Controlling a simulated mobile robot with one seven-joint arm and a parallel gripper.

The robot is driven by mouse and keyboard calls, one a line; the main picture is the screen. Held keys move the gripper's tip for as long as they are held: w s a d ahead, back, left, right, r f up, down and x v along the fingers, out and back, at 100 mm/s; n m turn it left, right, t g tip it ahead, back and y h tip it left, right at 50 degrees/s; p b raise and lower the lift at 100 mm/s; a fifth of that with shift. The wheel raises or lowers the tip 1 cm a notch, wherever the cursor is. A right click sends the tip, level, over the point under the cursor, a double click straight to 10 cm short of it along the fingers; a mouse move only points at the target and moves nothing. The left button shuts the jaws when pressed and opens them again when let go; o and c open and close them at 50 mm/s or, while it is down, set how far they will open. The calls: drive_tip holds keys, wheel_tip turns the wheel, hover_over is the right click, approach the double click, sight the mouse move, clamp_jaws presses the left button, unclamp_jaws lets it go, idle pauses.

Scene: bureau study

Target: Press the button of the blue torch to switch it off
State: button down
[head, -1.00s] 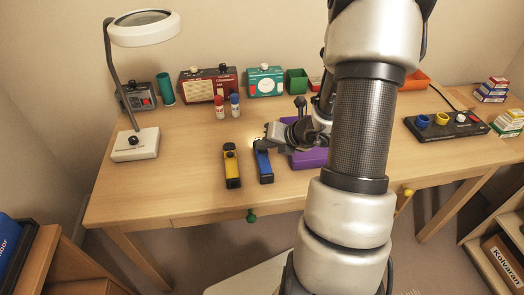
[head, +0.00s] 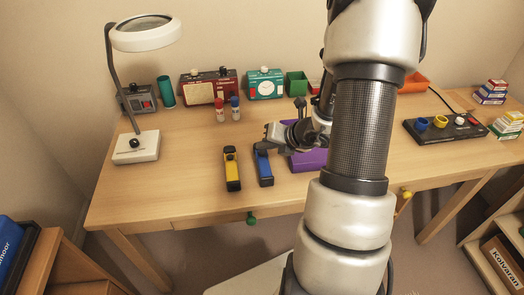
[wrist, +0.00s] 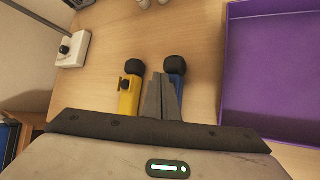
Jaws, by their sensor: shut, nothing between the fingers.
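The blue torch (head: 264,170) lies on the desk just right of the yellow torch (head: 232,170). My gripper (head: 266,141) is shut and empty, over the black head end of the blue torch. In the wrist view the shut fingers (wrist: 162,85) cover much of the blue torch (wrist: 180,92). Its black head shows beyond them, and its button is hidden. Whether the fingertips touch it I cannot tell. No light glow shows at the blue torch's head. The yellow torch (wrist: 128,100) is beside it, to the left, with its black button visible.
A purple bin (head: 309,160) stands close right of the gripper. A red and a blue marker (head: 235,108) stand behind. A magnifier lamp (head: 136,146) is at left, and a black control panel (head: 450,128) at right. The desk left of the torches is clear.

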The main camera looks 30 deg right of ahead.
sight(265, 156)
wheel_tip(265, 156, up, 6)
drive_tip(key=p, duration=0.5)
